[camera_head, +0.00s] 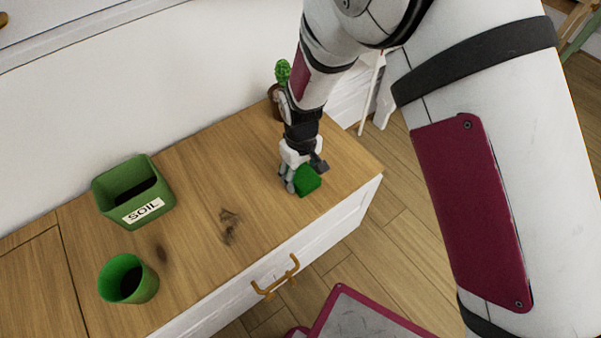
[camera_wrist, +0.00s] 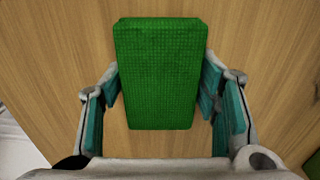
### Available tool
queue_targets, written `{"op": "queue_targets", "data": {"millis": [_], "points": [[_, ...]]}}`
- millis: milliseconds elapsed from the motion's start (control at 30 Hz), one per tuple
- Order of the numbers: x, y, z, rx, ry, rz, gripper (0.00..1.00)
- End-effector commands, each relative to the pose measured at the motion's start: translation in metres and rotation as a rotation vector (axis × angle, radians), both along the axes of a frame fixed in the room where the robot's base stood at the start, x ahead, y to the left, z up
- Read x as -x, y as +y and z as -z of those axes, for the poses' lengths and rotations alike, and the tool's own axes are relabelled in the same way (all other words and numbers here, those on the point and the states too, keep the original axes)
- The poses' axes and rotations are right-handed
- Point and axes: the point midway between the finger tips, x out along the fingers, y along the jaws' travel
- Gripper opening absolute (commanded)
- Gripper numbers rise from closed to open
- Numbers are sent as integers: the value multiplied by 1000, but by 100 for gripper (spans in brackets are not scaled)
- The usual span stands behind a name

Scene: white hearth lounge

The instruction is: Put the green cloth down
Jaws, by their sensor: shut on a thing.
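The green cloth (camera_wrist: 158,70) is a folded, textured green block between the two fingers of my gripper (camera_wrist: 160,105) in the wrist view. In the head view the green cloth (camera_head: 307,181) shows at the tip of my gripper (camera_head: 298,180), over the right part of the wooden cabinet top (camera_head: 215,185). My gripper is shut on the cloth and points down. The cloth is low over the wood; I cannot tell whether it touches it. Part of the cloth is hidden by the fingers in the head view.
A green box labelled SOIL (camera_head: 133,190) and a green cup (camera_head: 128,279) stand on the left of the top. A small potted plant (camera_head: 282,74) is behind my arm. The wood between the box and my gripper is clear. A drawer handle (camera_head: 276,278) sticks out in front.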

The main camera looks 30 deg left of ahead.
Motion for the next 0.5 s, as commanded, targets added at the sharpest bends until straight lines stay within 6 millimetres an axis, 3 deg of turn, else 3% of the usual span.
{"op": "queue_targets", "data": {"millis": [267,300,400,500], "points": [[0,0,9,1,0,0,16],[0,0,10,1,1,-1,58],[1,-1,10,1,2,0,76],[1,0,10,1,2,-1,76]]}}
